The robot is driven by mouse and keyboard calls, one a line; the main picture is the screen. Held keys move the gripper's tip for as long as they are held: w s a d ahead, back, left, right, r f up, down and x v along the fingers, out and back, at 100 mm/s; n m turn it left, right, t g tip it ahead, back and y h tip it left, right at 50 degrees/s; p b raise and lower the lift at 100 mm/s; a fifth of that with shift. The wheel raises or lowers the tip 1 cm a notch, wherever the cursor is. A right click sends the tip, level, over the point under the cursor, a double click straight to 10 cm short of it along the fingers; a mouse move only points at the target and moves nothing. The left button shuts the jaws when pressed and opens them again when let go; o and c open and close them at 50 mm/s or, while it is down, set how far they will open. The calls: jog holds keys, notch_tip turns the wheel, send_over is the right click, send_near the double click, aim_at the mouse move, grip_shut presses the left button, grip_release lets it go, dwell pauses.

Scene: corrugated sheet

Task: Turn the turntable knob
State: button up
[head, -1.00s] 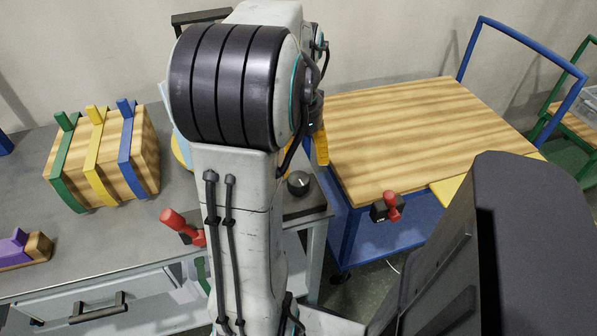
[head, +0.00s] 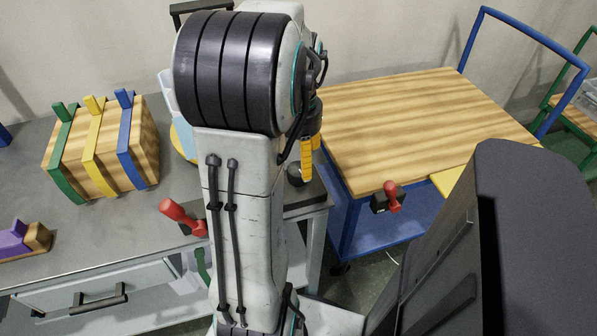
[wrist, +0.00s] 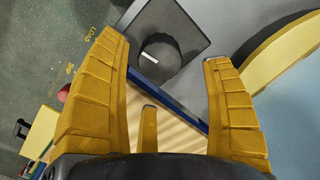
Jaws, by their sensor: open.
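The dark round knob (wrist: 158,55) with a short white mark sits on a grey square plate in the wrist view. In the head view the knob (head: 294,176) is at the front right corner of the grey bench, partly hidden by a yellow finger. My gripper (wrist: 163,52) is open, with its yellow fingers on either side of the knob in the wrist view and nothing held. It also shows in the head view (head: 307,160) just above the knob. I cannot tell whether a finger touches it. A pale blue disc with a yellow rim (wrist: 288,95), perhaps the turntable, is mostly hidden by my arm in the head view.
A blue cart with a striped wooden top (head: 420,125) stands right of the bench. A red-handled part (head: 391,198) is on its front edge. Another red handle (head: 180,216) is on the bench's front. A strapped wooden block (head: 103,150) stands at the left.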

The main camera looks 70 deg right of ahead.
aim_at(298, 168)
jog(key=shift+f+b, duration=0.5)
jog(key=shift+f, duration=1.9)
jog(key=shift+o, duration=0.2)
